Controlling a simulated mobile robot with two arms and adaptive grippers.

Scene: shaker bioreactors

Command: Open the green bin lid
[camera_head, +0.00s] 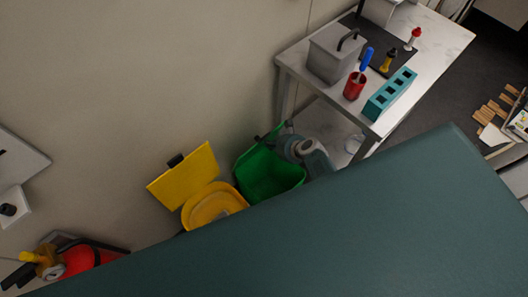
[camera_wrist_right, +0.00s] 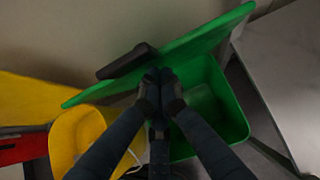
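The green bin (camera_head: 268,178) stands by the wall beside the yellow bin. Its lid (camera_wrist_right: 205,42) is raised and tilted up, and the green interior (camera_wrist_right: 205,100) shows. A black handle (camera_wrist_right: 127,62) sits on the lid near its upper edge. My right gripper (camera_wrist_right: 163,80) has its fingers together at the lid's inner side, above the bin opening; I cannot tell if they touch it. In the head view the right gripper (camera_head: 284,146) is at the bin's right rim, its fingertips unclear. My left gripper is not in view.
The yellow bin (camera_head: 213,203) stands to the left with its yellow lid (camera_head: 184,175) up. Something red (camera_head: 82,260) is farther left. A metal table (camera_head: 437,42) with a grey box (camera_head: 333,54), a red cup (camera_head: 354,87) and a teal rack (camera_head: 390,94) stands to the right.

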